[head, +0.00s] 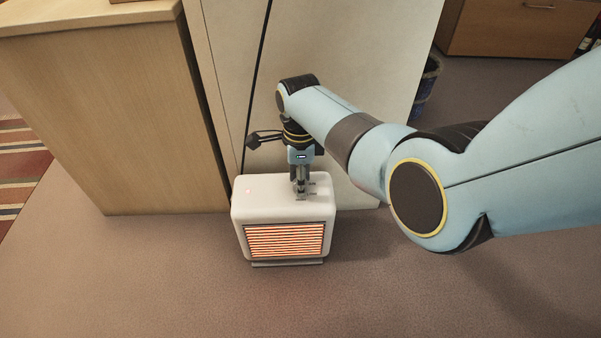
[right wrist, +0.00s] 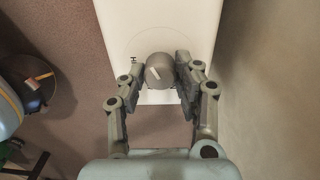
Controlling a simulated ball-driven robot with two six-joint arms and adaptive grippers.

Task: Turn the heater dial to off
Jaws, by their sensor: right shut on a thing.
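The heater (head: 250,203) is a white box with a glowing orange grille (head: 284,241) on its front, standing on the carpet. Its top also shows in the right wrist view (right wrist: 185,28). The dial (right wrist: 158,72) is a round grey knob with a pale pointer line, which slants toward the upper left in the right wrist view. A small dark mark lies left of it. My right gripper (head: 301,194) reaches down onto the heater top. In the right wrist view its fingers (right wrist: 163,78) are shut on the dial. My left gripper is not in view.
A wooden bureau (head: 120,110) stands left of the heater, and a pale cabinet panel (head: 225,60) rises behind it. A dark bin (head: 428,82) and a wooden drawer unit (head: 510,28) are at the back right. The carpet in front is clear.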

